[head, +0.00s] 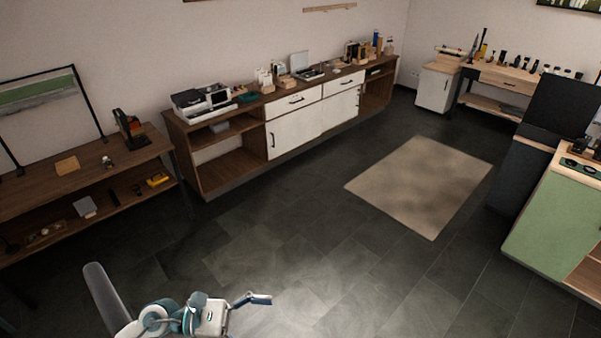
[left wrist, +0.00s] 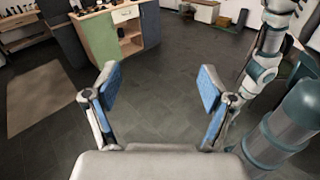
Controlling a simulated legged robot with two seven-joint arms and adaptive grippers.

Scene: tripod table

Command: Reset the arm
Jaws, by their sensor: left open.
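My left gripper (head: 250,301) is in the lower left of the head view, held in the air over the dark tiled floor. In the left wrist view my left gripper (left wrist: 157,90) has its two blue-padded fingers spread wide apart, with only floor showing between them. It is open and empty. My right gripper cannot be made out. One of my own arm links shows at the right of the left wrist view.
A brown table (head: 90,182) stands at the left, and a long sideboard (head: 225,160) runs along the wall. A green cabinet (head: 548,222) stands at the right. A beige rug (head: 420,185) lies on open floor (head: 310,240).

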